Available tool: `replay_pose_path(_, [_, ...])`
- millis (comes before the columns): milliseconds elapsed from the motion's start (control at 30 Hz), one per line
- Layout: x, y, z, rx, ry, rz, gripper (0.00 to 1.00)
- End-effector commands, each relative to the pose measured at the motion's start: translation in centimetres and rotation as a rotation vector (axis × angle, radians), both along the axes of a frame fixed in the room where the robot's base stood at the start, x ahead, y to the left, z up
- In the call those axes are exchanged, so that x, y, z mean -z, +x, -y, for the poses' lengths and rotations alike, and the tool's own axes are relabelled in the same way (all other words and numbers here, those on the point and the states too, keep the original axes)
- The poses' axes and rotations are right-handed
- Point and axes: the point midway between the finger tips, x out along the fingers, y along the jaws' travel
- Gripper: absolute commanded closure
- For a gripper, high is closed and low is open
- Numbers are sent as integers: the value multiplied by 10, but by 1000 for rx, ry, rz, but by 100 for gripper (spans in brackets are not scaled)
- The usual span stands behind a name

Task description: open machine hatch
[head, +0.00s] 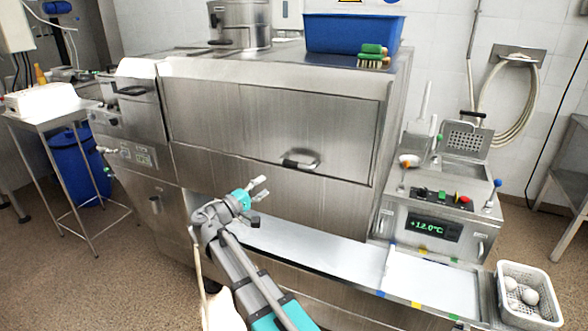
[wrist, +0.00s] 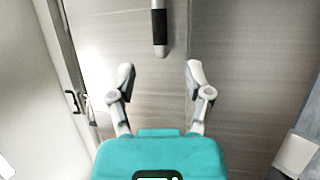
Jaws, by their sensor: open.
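The machine's hatch (head: 230,120) is a wide brushed-steel panel on the machine front, and it looks closed. Its handle (head: 300,160), a bar with a dark grip, sits low on the panel. My gripper (head: 260,188) is in front of the machine, below and left of the handle in the head view. In the wrist view, my gripper (wrist: 160,69) has its two fingers spread, with nothing between them. The handle (wrist: 159,30) shows ahead of the fingertips, roughly centred between them and apart from them. The hatch's steel face (wrist: 240,60) fills much of that view.
A steel ledge (head: 310,250) runs below the hatch. A control box (head: 430,225) with a green display stands right. A white perforated basket (head: 513,311) holds round pale things. A blue tub (head: 352,34) and green brush (head: 372,50) sit on top.

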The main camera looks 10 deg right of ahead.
Motion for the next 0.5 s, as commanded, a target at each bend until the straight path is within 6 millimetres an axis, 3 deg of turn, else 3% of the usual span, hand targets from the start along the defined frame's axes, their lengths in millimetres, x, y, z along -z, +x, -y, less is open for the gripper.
replay_pose_path(500, [-2, 2, 4, 1, -2, 0, 35])
